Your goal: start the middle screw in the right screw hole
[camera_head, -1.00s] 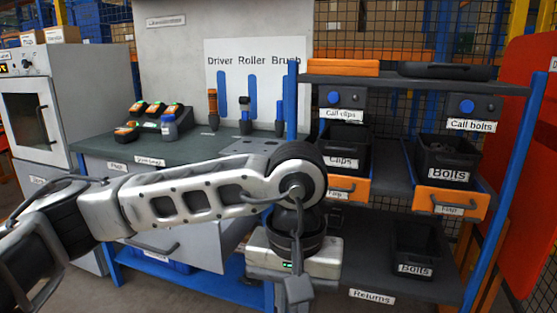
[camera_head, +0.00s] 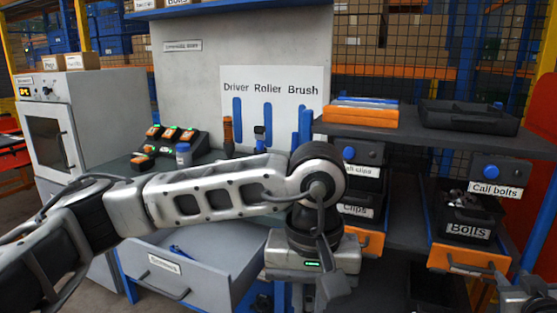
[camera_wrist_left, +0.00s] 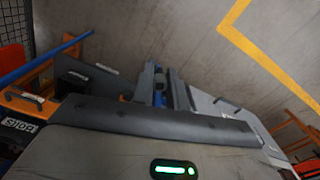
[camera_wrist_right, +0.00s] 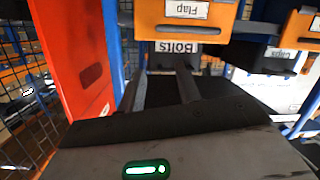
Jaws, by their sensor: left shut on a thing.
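My left gripper (camera_head: 333,289) points down in front of the bench, beside the open drawer (camera_head: 168,267). In the left wrist view its fingers (camera_wrist_left: 162,82) are close together, with a patch of blue between them. I cannot tell what they hold. My right gripper shows only in part at the lower right of the head view. In the right wrist view its fingers (camera_wrist_right: 162,72) are apart and empty, in front of a bin labelled Bolts. I cannot make out the middle screw or the right screw hole in any view. My left arm hides part of the bench top.
A black Bolts bin (camera_head: 466,217) stands on the right rack, above an orange flap (camera_head: 470,258). Call boxes (camera_head: 498,172) sit above. The driver (camera_head: 228,131) hangs on the tool board. A bottle (camera_head: 183,154) stands on the bench. An oven-like cabinet (camera_head: 50,130) is at left.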

